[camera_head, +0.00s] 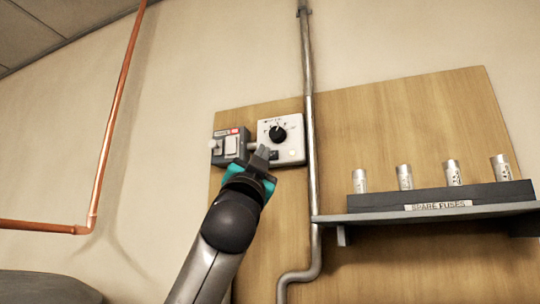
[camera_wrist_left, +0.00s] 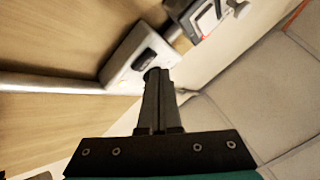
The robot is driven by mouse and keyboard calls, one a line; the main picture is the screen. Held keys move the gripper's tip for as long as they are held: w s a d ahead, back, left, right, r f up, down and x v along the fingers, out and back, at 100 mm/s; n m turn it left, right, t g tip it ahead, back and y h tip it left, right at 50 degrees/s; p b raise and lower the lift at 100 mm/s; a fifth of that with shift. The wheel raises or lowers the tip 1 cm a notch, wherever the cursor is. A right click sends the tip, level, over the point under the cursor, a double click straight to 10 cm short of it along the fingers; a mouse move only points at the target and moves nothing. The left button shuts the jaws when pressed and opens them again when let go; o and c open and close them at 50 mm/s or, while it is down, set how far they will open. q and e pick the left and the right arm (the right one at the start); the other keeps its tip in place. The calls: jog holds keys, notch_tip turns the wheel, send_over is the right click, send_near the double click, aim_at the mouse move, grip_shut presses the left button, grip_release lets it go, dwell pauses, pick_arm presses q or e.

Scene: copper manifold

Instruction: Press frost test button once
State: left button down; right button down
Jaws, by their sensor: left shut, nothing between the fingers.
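A white control box (camera_head: 295,127) with a black dial (camera_head: 278,133) is mounted on the wooden wall board. It also shows in the left wrist view (camera_wrist_left: 121,65), with a black part on its face. I cannot pick out a button marked frost test; lettering is too small to read. My left gripper (camera_head: 262,151) is shut and empty, its fingertips in front of the box's lower left corner, below the dial. In the left wrist view the shut fingers (camera_wrist_left: 157,75) overlap the box's edge; I cannot tell whether they touch it. My right gripper is not in view.
A grey switch box (camera_head: 230,147) sits just left of the white box. A vertical metal pipe (camera_head: 310,130) runs close on its right. A shelf (camera_head: 430,212) with several spare fuses is further right. A copper pipe (camera_head: 112,120) is on the left wall.

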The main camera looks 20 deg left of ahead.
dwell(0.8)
pick_arm(q)
jog(key=shift+w, duration=0.45)
jog(key=shift+w+p, duration=0.35)
jog(key=shift+p, duration=0.1)
dwell(0.4)
jog(key=shift+s, duration=0.1)
jog(key=shift+s+b, duration=0.3)
jog(key=shift+s, duration=0.4)
jog(key=s+b, duration=0.1)
jog(key=s, duration=0.4)
jog(key=shift+d+b, duration=0.1)
jog(key=shift+b, duration=0.3)
